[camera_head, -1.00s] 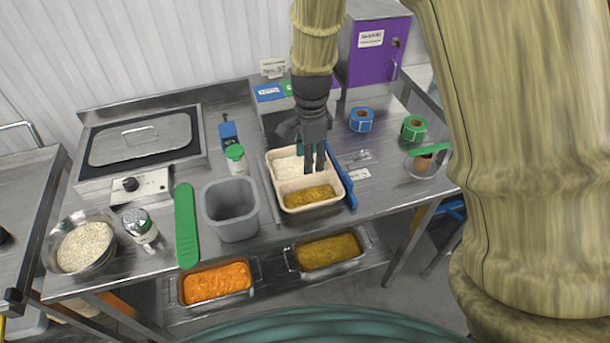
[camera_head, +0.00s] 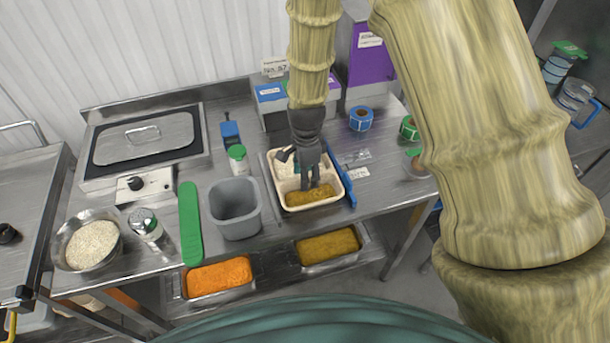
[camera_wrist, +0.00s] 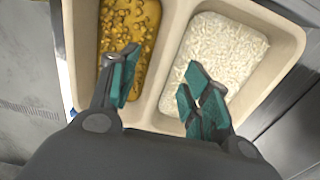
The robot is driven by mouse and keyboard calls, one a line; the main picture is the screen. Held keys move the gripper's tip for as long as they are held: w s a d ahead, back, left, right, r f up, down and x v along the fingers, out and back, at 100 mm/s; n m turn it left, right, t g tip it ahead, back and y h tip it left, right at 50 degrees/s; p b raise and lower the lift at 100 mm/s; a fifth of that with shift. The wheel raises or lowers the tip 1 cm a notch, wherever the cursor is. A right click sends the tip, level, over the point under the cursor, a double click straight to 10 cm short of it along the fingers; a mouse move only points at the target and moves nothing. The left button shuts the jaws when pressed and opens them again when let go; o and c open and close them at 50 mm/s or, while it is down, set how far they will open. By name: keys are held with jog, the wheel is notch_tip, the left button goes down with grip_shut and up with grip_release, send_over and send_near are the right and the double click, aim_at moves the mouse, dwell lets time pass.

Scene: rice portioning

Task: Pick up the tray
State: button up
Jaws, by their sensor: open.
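The tray (camera_head: 341,199) is a beige two-compartment tray on the steel table in the head view. White rice lies in its back compartment and a yellow-brown stew in its front one. In the wrist view the tray (camera_wrist: 152,98) shows close up, with stew (camera_wrist: 125,30) at left and rice (camera_wrist: 222,55) at right. My gripper (camera_head: 310,186) is over the tray, pointing down. In the wrist view its teal-padded fingertips (camera_wrist: 160,88) are apart, one over each compartment, with the divider between them. Nothing is held. Whether the fingers touch the divider I cannot tell.
Label rolls (camera_head: 361,119) are behind right. Pans of orange food (camera_head: 218,278) and stew (camera_head: 328,248) sit lower in front.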

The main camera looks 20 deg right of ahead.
jog(key=shift+f, duration=0.8)
jog(key=shift+c, duration=0.2)
grip_shut()
jog(key=shift+r, duration=0.1)
